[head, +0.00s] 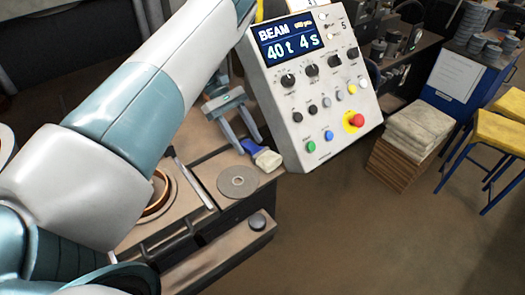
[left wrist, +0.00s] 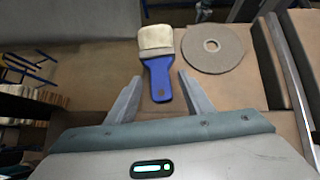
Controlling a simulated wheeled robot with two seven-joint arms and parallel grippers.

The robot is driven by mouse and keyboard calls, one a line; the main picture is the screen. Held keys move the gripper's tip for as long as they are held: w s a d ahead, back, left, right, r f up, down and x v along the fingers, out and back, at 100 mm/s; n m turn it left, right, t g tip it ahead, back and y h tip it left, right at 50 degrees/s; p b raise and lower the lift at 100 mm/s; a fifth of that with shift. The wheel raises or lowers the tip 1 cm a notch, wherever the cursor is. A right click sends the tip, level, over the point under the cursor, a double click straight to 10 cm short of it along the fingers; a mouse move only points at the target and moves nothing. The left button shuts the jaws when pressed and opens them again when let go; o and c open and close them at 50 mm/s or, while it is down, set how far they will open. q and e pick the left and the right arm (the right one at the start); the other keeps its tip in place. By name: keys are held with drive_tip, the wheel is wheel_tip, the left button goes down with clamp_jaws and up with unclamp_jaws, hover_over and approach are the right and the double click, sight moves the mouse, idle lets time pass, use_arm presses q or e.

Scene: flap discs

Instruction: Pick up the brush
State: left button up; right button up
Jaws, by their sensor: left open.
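The brush (head: 262,157) has a blue handle and pale bristles. It lies on the brown bench top beside the control panel in the head view. In the left wrist view the brush (left wrist: 159,62) lies with its bristles away from me and its blue handle toward me. My left gripper (head: 251,144) is open above the handle end. In the left wrist view the fingers of my left gripper (left wrist: 158,84) stand on either side of the handle, with gaps on both sides. My right gripper is not in view.
A grey flap disc (head: 238,181) lies close to the brush; it also shows in the left wrist view (left wrist: 212,48). A control panel (head: 308,85) stands right behind the brush.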

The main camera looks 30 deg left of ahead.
use_arm(q)
drive_tip(key=shift+d+f, duration=0.2)
drive_tip(key=shift+c, duration=0.4)
drive_tip(key=c, duration=1.1)
drive_tip(key=shift+o, duration=0.2)
drive_tip(key=shift+a, duration=0.1)
drive_tip(key=shift+s+a+r+b, duration=0.2)
drive_tip(key=shift+a+r+b, duration=0.2)
drive_tip(key=shift+b, duration=0.25)
drive_tip(key=s+a+r+b, duration=0.2)
drive_tip(key=a, duration=0.1)
drive_tip(key=s+a+r+b, duration=0.1)
drive_tip(key=a+r+b, duration=0.1)
drive_tip(key=a, duration=0.2)
drive_tip(key=s+a+r+b, duration=0.2)
drive_tip(key=a, duration=0.1)
drive_tip(key=shift+s+a+r, duration=0.25)
drive_tip(key=shift+s, duration=0.1)
drive_tip(key=shift+s+a+r+b, duration=0.3)
drive_tip(key=shift+a+r+b, duration=0.05)
drive_tip(key=shift+a, duration=0.15)
drive_tip(key=shift+d, duration=0.1)
